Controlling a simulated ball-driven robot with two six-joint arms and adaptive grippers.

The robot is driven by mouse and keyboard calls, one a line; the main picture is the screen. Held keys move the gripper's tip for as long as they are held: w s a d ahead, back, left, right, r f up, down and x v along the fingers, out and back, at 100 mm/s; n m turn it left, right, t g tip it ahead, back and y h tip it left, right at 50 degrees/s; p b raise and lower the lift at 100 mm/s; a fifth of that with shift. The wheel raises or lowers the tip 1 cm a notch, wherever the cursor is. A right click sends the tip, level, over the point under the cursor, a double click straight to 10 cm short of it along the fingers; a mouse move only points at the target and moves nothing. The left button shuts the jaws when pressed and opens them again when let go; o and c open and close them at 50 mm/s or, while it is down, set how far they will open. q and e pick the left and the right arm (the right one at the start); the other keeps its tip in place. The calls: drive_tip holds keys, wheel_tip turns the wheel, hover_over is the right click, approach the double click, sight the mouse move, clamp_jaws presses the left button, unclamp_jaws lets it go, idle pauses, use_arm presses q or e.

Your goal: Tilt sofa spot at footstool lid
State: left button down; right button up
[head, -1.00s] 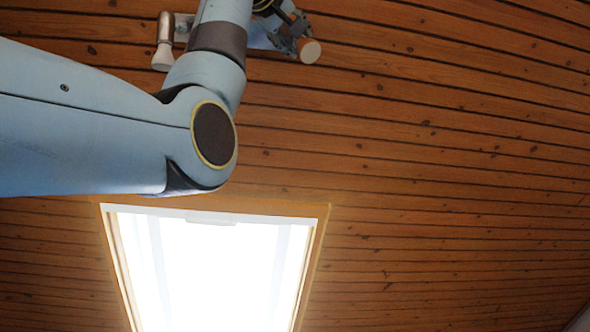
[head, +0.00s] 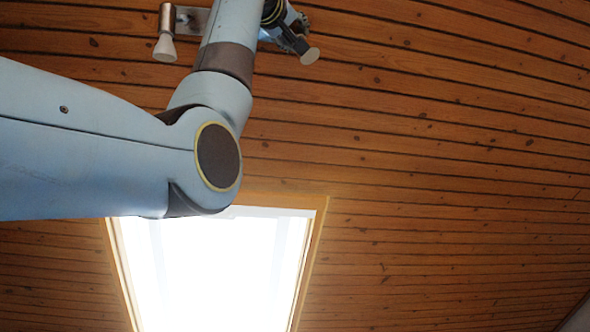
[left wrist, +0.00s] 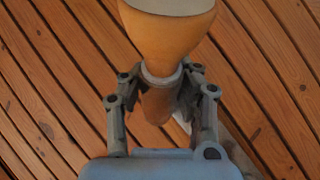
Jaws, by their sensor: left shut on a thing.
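A ceiling spot bar (head: 192,20) is fixed to the wooden ceiling at the top of the head view. The spot (head: 309,56) at its right end shows a pale round front, tilted down to the right. My left gripper (head: 293,38) is at this spot, partly hidden behind my own arm. In the left wrist view, my left gripper (left wrist: 162,95) is shut around the narrow part of the spot (left wrist: 172,35), whose wide flared end points to the top. The footstool and its lid are in neither view. My right gripper is not in view.
A second spot (head: 165,45) hangs at the bar's left end, clear of the gripper. A bright skylight (head: 215,270) with a wooden frame lies lower in the head view. The slatted ceiling (head: 440,160) to the right is bare.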

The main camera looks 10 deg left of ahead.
use_arm(q)
drive_tip(key=shift+w+d+f, duration=0.1)
drive_tip(key=shift+f, duration=0.05)
drive_tip(key=c, duration=1.5)
unclamp_jaws()
drive_tip(key=o, duration=0.6)
drive_tip(key=shift+s, duration=0.2)
drive_tip(key=v, duration=1.2)
drive_tip(key=shift+w, duration=0.1)
